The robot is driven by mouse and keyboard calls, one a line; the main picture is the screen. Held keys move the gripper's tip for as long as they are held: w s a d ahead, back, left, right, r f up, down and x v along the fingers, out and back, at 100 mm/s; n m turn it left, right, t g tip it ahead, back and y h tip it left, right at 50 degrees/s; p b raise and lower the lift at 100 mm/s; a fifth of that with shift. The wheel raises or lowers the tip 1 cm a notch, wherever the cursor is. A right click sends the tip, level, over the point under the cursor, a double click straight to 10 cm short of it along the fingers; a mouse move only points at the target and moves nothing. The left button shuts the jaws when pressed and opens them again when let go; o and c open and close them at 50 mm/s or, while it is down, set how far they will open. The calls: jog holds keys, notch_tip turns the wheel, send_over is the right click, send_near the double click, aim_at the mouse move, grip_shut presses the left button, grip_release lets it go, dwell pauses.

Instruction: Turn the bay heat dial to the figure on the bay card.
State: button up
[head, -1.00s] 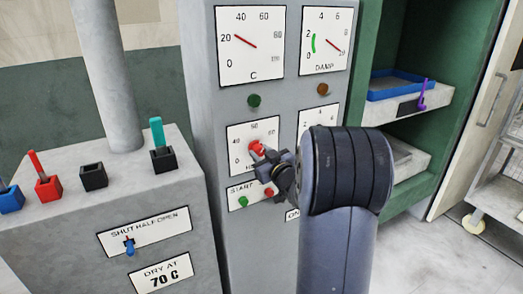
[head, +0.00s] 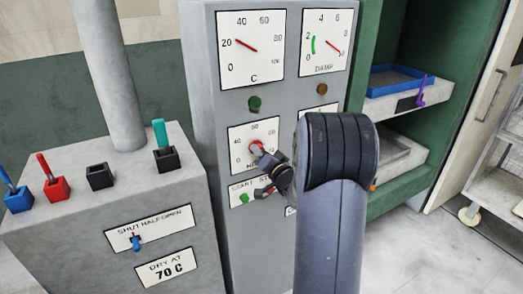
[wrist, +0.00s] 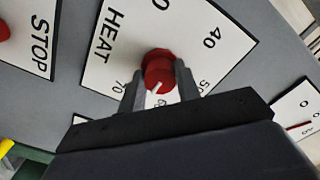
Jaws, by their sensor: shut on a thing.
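The heat dial is a red knob (wrist: 158,66) with a white pointer on a white HEAT plate (wrist: 112,45). My gripper (wrist: 158,82) is shut on the knob, one finger on each side. The pointer aims down in the wrist view, towards the 60 or between 60 and 70; the exact figure is hard to tell. In the head view the knob (head: 256,147) shows above my dark gripper (head: 266,160), which hides part of the plate. The bay card (head: 170,268), on the front of the grey box at the left, reads DRY AT 70 C.
A START/STOP plate (head: 240,187) with a green button sits just below the dial. Temperature (head: 251,70) and DAMP (head: 323,65) gauges are above. Several coloured levers stand on the grey box (head: 200,150). An open green bay with a blue tray (head: 372,92) is at the right.

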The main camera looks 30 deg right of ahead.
jog(key=m+p, duration=0.2)
jog(key=m, duration=0.3)
jog(key=shift+m, duration=0.3)
dwell(0.4)
jog(key=o, duration=1)
jog(key=shift+c, duration=0.2)
jog(key=s+b, duration=0.2)
jog(key=s, duration=0.8)
jog(key=shift+s, duration=0.4)
jog(key=shift+d, duration=0.1)
